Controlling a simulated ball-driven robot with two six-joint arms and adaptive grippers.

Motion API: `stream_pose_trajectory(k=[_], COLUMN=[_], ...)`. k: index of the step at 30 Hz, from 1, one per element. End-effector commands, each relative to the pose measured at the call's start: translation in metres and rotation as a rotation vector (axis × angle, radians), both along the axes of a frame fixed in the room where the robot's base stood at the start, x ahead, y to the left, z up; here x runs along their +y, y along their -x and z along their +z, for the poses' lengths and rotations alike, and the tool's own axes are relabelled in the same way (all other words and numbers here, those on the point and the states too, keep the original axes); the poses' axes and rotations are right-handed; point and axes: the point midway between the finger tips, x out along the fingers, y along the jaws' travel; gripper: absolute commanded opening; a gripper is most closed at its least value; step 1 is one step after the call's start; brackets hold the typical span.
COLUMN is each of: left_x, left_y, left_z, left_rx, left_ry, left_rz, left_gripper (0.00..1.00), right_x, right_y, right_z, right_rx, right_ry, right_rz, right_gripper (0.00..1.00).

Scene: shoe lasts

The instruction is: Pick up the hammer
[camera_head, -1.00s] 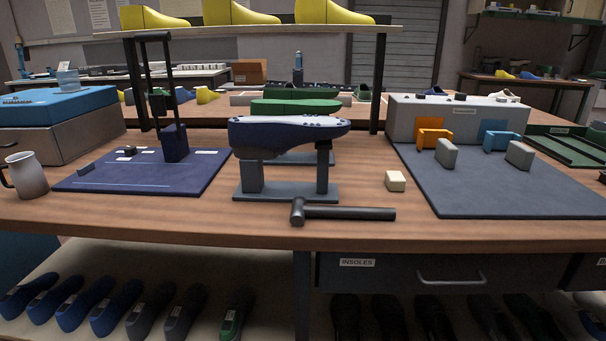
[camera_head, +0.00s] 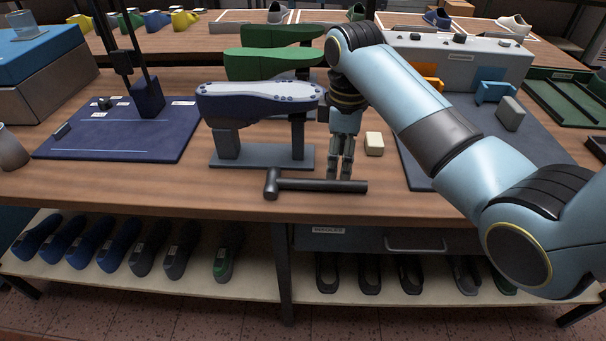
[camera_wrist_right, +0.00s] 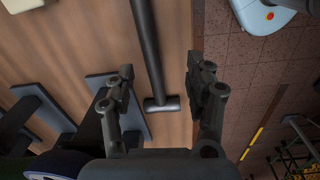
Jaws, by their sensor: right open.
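The dark grey hammer (camera_head: 318,185) lies on the workbench near its front edge, its head (camera_head: 271,184) at the left and its handle pointing right. My right gripper (camera_head: 339,176) points down over the handle. In the right wrist view the gripper (camera_wrist_right: 160,80) is open, with the hammer handle (camera_wrist_right: 148,50) running between its two fingers and the head lying farther down between them. The fingers do not appear to touch the handle. My left gripper is not in view.
A stand (camera_head: 262,157) with a dark blue shoe last (camera_head: 258,103) stands just behind the hammer. A cream block (camera_head: 374,144) sits right of my gripper. A dark blue mat (camera_head: 125,137) lies at left. The bench's front edge is close.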

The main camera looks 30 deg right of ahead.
Motion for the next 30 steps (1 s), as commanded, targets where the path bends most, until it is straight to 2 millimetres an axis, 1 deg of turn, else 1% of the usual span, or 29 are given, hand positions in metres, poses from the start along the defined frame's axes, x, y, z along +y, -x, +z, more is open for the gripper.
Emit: stream_pose_trajectory(k=[1, 3, 5, 6, 8, 13, 15, 20, 25, 27, 30], left_x=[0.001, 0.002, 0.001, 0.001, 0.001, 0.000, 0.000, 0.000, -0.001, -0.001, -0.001], left_y=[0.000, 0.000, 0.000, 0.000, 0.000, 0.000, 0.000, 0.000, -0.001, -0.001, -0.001], left_z=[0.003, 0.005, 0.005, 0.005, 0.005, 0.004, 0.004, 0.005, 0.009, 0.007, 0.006], left_rx=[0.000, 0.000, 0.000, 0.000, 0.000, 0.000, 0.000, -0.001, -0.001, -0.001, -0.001], left_ry=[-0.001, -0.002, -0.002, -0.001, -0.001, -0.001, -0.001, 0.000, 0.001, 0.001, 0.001], left_rz=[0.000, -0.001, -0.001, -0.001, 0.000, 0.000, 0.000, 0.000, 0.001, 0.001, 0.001], left_gripper=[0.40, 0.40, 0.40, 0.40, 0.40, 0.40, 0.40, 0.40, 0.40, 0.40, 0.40], right_x=[-0.001, -0.002, -0.002, -0.002, -0.002, -0.002, -0.002, -0.001, 0.002, 0.002, 0.002], right_y=[-0.010, -0.019, -0.024, -0.025, -0.025, -0.025, -0.025, -0.024, -0.020, -0.021, -0.021], right_z=[0.012, 0.022, 0.025, 0.023, 0.016, -0.014, -0.022, -0.034, -0.060, -0.071, -0.079], right_rx=[0.006, 0.019, 0.029, 0.033, 0.037, 0.036, 0.034, 0.034, 0.035, 0.033, 0.032], right_ry=[-0.003, -0.009, -0.013, -0.015, -0.016, -0.015, -0.015, -0.015, -0.016, -0.016, -0.015], right_rz=[0.031, 0.072, 0.096, 0.106, 0.111, 0.110, 0.109, 0.109, 0.109, 0.109, 0.109], right_gripper=[0.54, 0.54, 0.54, 0.54, 0.54, 0.54, 0.54, 0.54, 0.54, 0.54, 0.54])
